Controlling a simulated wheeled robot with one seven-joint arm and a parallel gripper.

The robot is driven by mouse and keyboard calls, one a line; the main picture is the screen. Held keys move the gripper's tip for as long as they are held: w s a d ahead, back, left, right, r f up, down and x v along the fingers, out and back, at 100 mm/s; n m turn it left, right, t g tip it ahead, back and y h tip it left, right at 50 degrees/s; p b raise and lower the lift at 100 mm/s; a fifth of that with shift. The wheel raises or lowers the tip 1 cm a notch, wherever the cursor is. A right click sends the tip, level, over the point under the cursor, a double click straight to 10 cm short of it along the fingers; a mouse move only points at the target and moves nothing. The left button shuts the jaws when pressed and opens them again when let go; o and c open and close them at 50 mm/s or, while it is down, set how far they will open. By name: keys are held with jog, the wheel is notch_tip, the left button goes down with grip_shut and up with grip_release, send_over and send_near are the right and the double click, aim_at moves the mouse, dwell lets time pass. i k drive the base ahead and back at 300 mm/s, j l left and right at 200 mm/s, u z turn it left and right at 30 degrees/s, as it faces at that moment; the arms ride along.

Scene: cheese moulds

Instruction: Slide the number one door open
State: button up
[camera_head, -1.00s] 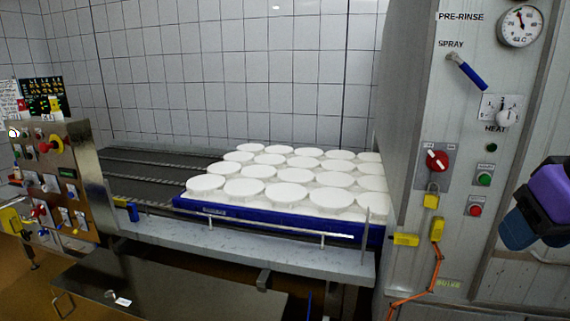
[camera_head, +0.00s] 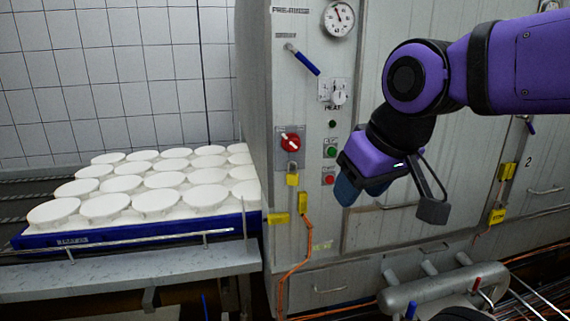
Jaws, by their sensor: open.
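The grey metal washer cabinet (camera_head: 310,225) fills the right half of the view. A "2" is printed on its far right panel (camera_head: 540,150), beside a handle (camera_head: 546,191). No "1" label shows; my arm hides part of the panel left of the "2", so I cannot confirm which is the number one door. A handle (camera_head: 397,207) shows just below my gripper on that nearer panel. My gripper (camera_head: 362,188) has blue fingers, points downward in front of the cabinet, and is open and empty. I cannot tell its distance from the panel.
A blue tray (camera_head: 150,236) of several white moulds stands on the conveyor at left. The cabinet carries a gauge (camera_head: 339,19), a blue-handled spray lever (camera_head: 303,59), a red switch (camera_head: 291,142) and yellow interlocks (camera_head: 507,172). Pipes (camera_head: 430,290) run low in front.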

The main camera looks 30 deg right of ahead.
aim_at(464, 148)
jog(key=l+z, duration=0.1)
jog(key=z, duration=0.4)
jog(key=l+z, duration=0.15)
jog(key=z, duration=0.35)
jog(key=l+z, duration=0.1)
jog(key=z, duration=0.4)
